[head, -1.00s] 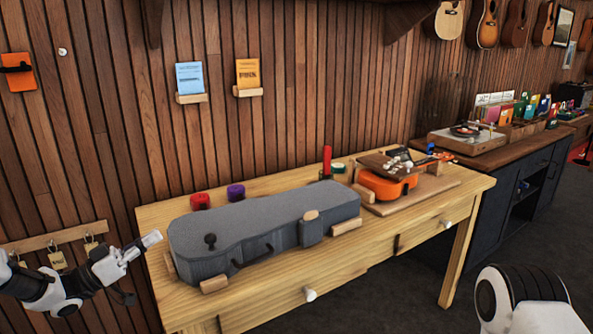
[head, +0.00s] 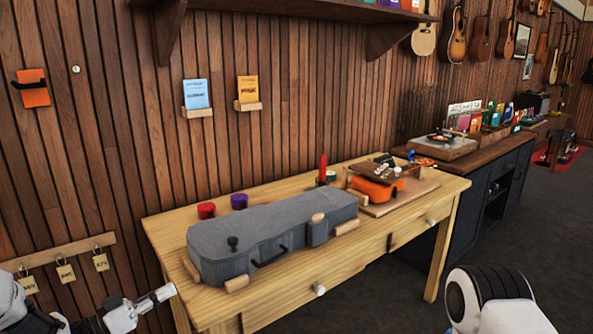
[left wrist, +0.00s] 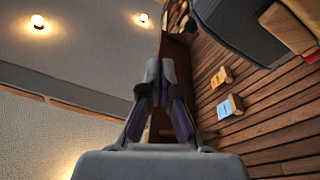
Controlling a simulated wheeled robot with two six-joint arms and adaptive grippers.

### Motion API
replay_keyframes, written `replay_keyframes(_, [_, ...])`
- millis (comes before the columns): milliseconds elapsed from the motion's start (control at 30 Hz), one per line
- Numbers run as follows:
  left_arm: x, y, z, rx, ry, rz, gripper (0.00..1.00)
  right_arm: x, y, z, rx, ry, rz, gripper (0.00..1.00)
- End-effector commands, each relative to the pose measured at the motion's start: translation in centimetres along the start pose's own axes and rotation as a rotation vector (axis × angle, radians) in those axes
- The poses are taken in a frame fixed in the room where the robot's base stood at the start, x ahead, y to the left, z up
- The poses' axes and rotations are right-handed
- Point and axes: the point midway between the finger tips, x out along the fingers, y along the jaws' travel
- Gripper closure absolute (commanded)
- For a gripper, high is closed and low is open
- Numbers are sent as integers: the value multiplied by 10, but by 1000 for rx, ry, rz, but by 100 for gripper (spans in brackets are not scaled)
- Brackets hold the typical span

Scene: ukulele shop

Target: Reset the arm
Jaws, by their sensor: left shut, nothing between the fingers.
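My left gripper (head: 166,292) is at the lower left of the head view, in front of the left end of the workbench. In the left wrist view its fingers (left wrist: 161,68) are together with nothing between them. My left arm comes in from the lower left corner and is partly cut off. A white and black part of my right arm (head: 495,300) shows at the lower right. My right gripper is out of view.
A grey instrument case (head: 270,238) lies between wooden blocks on the workbench (head: 300,280). An orange ukulele body (head: 376,188) is at the bench's right. Key tags (head: 66,273) hang on the left wall. A dark counter (head: 480,185) stands beyond. Floor right of the bench is clear.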

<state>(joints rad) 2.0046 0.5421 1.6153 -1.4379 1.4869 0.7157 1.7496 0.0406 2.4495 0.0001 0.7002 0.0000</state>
Motion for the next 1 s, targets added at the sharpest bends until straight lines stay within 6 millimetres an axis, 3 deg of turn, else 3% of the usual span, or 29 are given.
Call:
replay_keyframes(167, [23,21,72,-165,-100,-121,100,-17,0,0,-1,0,0,100])
replay_keyframes(267, [24,36,129,-255,-200,-257,100,-26,0,0,-1,0,0,100])
replay_keyframes(300, [18,45,158,-292,-260,-329,100,-30,0,0,-1,0,0,100])
replay_keyframes(367, [2,62,202,-340,-373,-453,100,-36,0,0,-1,0,0,100])
replay_keyframes(400, [-16,75,232,-365,-465,-543,100,-39,0,0,-1,0,0,100])
replay_keyframes(467, [-50,98,270,-390,-612,-674,100,-43,0,0,-1,0,0,100])
replay_keyframes(533, [-97,126,302,-406,-794,-817,100,-45,0,0,-1,0,0,100])
replay_keyframes(600, [-146,155,319,-412,-973,-945,100,-46,0,0,-1,0,0,100])
replay_keyframes(700, [-205,187,324,-424,-1176,-1086,100,-44,0,0,-1,0,0,100])
replay_keyframes(767, [-228,200,323,-431,-1264,-1135,100,-44,0,0,-1,0,0,100])
replay_keyframes(833, [-243,207,323,-420,-1344,-1149,100,-44,0,0,-1,0,0,100])
replay_keyframes(1000, [-242,208,324,-395,-1372,-1113,100,-44,0,0,-1,0,0,100])
